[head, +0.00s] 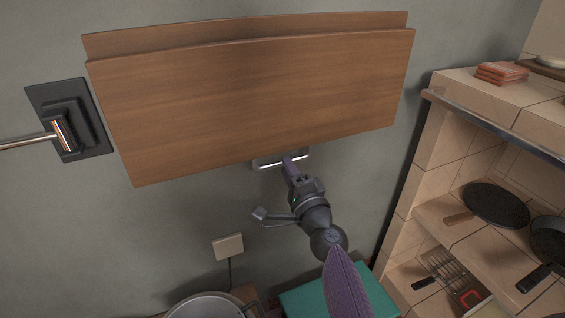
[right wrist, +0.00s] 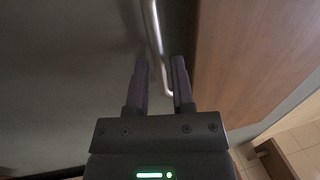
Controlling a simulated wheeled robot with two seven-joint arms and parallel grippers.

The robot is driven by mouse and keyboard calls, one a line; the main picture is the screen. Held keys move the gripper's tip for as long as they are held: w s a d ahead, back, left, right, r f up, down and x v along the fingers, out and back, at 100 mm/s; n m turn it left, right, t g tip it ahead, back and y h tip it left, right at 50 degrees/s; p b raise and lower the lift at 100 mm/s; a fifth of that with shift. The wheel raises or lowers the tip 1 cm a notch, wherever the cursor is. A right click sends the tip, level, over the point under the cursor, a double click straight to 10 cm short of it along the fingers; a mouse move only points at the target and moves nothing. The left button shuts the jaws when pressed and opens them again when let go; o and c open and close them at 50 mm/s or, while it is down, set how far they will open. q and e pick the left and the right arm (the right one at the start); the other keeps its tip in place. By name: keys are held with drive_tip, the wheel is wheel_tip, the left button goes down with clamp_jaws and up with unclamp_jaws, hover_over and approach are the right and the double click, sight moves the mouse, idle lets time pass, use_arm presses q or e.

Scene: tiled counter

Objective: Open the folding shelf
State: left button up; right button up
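The folding shelf (head: 250,100) is a brown wooden panel hanging folded down against the grey wall. Its wood fills the right side of the right wrist view (right wrist: 250,60). A metal bar handle (head: 268,165) sits at its lower edge; it also shows in the right wrist view (right wrist: 155,35). My right gripper (head: 288,160) is at this handle, reaching up from below. In the right wrist view its two fingers (right wrist: 160,75) stand apart, with the end of the bar between or just beyond them; contact is not clear. My left gripper is not in view.
A black wall bracket with a metal rod (head: 70,130) is left of the panel. A tiled shelf unit (head: 435,150) with pans (head: 495,203) stands close on the right. Below are a pot (head: 205,305), a teal box (head: 305,300) and a wall outlet (head: 228,247).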

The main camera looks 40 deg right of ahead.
drive_tip(key=shift+x, duration=1.4)
drive_tip(key=shift+a, duration=0.15)
clamp_jaws()
